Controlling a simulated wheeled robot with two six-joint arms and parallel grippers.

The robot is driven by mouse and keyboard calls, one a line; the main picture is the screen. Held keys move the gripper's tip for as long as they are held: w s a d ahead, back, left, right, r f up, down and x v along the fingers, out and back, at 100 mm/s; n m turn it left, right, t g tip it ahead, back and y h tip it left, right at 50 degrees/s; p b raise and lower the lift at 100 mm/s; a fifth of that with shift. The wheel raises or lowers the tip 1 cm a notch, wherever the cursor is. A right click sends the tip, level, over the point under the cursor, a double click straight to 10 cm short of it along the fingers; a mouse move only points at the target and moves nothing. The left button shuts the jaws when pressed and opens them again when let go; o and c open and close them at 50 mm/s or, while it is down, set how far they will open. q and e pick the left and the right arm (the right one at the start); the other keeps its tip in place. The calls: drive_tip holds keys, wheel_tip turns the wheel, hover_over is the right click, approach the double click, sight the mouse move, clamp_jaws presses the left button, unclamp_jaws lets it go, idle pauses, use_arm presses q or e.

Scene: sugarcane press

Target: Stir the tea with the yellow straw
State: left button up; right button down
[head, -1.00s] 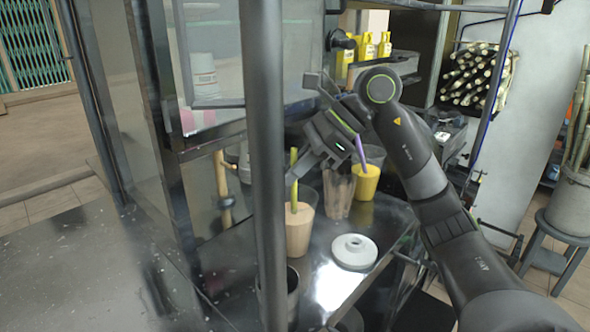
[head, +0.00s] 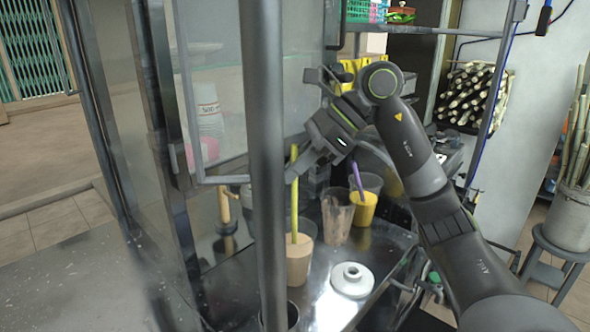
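The tea cup (head: 299,262) is a clear cup of light brown drink on the metal counter, partly behind a dark upright post. The yellow straw (head: 294,205) stands nearly upright in it, its lower end at about the drink's surface. My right gripper (head: 294,172) is over the cup at the straw's upper part. It looks shut on the straw, though the fingertips are small and partly hidden by the post. My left gripper is not in view.
A clear cup with brown residue (head: 337,217) and a yellow drink with a purple straw (head: 363,208) stand right of the tea. A white round lid (head: 352,280) lies in front. A dark post (head: 266,170) and glass panels stand at left.

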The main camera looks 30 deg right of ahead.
sight(292, 145)
drive_tip(key=shift+r+p, duration=1.4)
drive_tip(key=shift+r, duration=0.85)
wheel_tip(292, 145, up, 5)
drive_tip(key=p, duration=0.4)
drive_tip(key=shift+f, duration=0.2)
